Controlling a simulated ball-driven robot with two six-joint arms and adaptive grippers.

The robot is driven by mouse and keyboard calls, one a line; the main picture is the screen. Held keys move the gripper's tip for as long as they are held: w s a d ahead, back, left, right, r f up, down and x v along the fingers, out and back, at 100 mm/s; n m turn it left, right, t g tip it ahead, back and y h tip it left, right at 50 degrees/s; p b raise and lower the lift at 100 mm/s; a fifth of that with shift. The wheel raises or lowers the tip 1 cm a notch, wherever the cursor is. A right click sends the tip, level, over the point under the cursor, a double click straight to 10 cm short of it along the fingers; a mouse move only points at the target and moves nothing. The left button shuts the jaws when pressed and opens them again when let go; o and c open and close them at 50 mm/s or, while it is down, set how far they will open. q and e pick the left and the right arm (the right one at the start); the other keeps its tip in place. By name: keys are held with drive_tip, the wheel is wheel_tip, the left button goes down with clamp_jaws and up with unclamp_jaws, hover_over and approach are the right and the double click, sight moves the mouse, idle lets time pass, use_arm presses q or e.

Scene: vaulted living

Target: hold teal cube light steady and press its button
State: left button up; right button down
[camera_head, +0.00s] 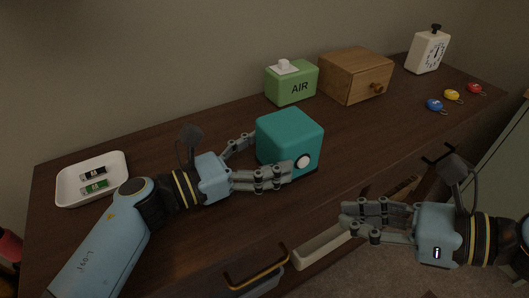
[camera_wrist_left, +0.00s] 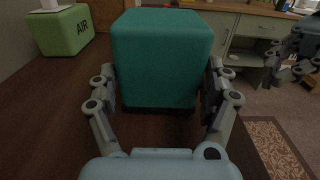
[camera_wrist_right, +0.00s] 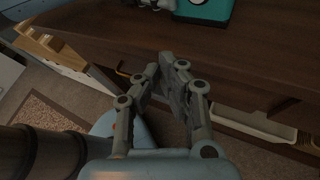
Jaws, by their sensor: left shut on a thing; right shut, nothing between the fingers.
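The teal cube light (camera_head: 284,138) stands upright on the dark wooden dresser top, with a round white button (camera_head: 302,161) on its front face. My left gripper (camera_head: 270,163) is shut on the cube, one finger on each side; the left wrist view shows the cube (camera_wrist_left: 165,58) between both fingers. The button is hidden in that view. My right gripper (camera_head: 348,218) is shut and empty, in front of the dresser edge, below and right of the cube. In the right wrist view its fingertips (camera_wrist_right: 166,62) are together, with the cube's lower part (camera_wrist_right: 204,10) at the top.
A green AIR box (camera_head: 291,84), a wooden box with a knob (camera_head: 354,76) and a white timer (camera_head: 427,52) stand behind. Blue (camera_head: 434,105), yellow (camera_head: 453,96) and red (camera_head: 474,89) tags lie right. A white tray (camera_head: 66,186) with batteries is left. Open drawers (camera_head: 318,245) lie below my right gripper.

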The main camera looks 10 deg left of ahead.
drive_tip(key=w+a, duration=0.1)
drive_tip(key=w, duration=0.1)
drive_tip(key=w+a, duration=0.4)
drive_tip(key=shift+w, duration=0.3)
drive_tip(key=shift+w, duration=0.1)
idle(1.2)
drive_tip(key=shift+w+a, duration=0.25)
drive_tip(key=shift+w+a, duration=0.1)
drive_tip(key=shift+w, duration=0.05)
idle(0.4)
drive_tip(key=shift+s+d, duration=0.35)
drive_tip(key=shift+s, duration=0.15)
drive_tip(key=s+d, duration=0.3)
drive_tip(key=s, duration=0.2)
drive_tip(key=shift+d, duration=0.3)
